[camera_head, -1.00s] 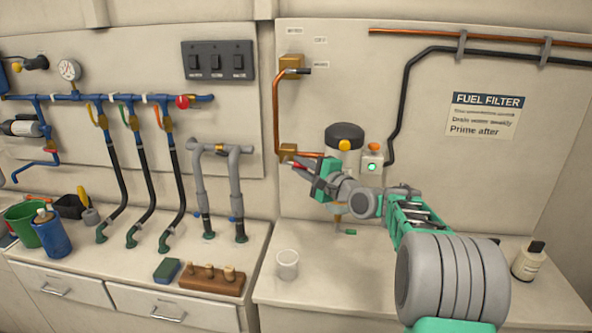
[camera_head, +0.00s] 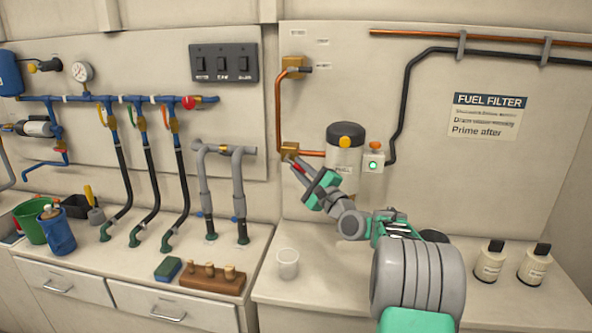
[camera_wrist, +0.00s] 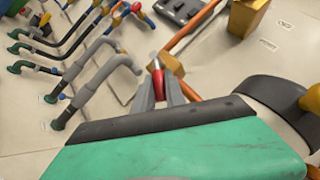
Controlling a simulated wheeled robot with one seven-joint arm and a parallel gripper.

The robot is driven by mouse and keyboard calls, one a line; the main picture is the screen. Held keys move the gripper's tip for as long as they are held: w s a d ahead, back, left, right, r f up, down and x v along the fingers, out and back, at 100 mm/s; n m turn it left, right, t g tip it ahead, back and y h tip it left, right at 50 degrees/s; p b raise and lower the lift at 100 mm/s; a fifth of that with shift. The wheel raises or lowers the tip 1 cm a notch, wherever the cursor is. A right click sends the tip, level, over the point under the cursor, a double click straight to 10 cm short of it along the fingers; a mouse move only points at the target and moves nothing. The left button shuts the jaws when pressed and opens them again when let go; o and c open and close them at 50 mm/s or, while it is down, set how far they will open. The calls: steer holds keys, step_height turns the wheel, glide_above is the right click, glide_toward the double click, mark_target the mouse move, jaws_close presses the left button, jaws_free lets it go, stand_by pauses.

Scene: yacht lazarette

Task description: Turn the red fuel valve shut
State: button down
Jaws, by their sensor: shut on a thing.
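The fuel valve is a brass fitting (camera_head: 289,149) at the lower bend of the copper pipe on the back panel. Its red handle (camera_head: 298,168) slants down and to the right from the fitting. My gripper (camera_head: 303,174) is shut on this handle, coming from the lower right. In the wrist view, the red handle (camera_wrist: 166,80) sits between the two grey fingers of my gripper (camera_wrist: 164,92), with a silvery end beyond them.
The fuel filter (camera_head: 345,148) with its black cap and a small box with a green light (camera_head: 373,163) are close to the right of my gripper. A white cup (camera_head: 287,263) stands on the counter below. Two bottles (camera_head: 489,261) stand at the right.

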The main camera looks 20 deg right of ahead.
steer(key=c, duration=1.4)
jaws_free()
steer(key=b+v, duration=0.2)
steer(key=v, duration=0.5)
steer(key=shift+s+d+f, duration=0.1)
steer(key=shift+s+f, duration=0.05)
steer(key=shift+s, duration=0.25)
steer(key=shift+c, duration=0.3)
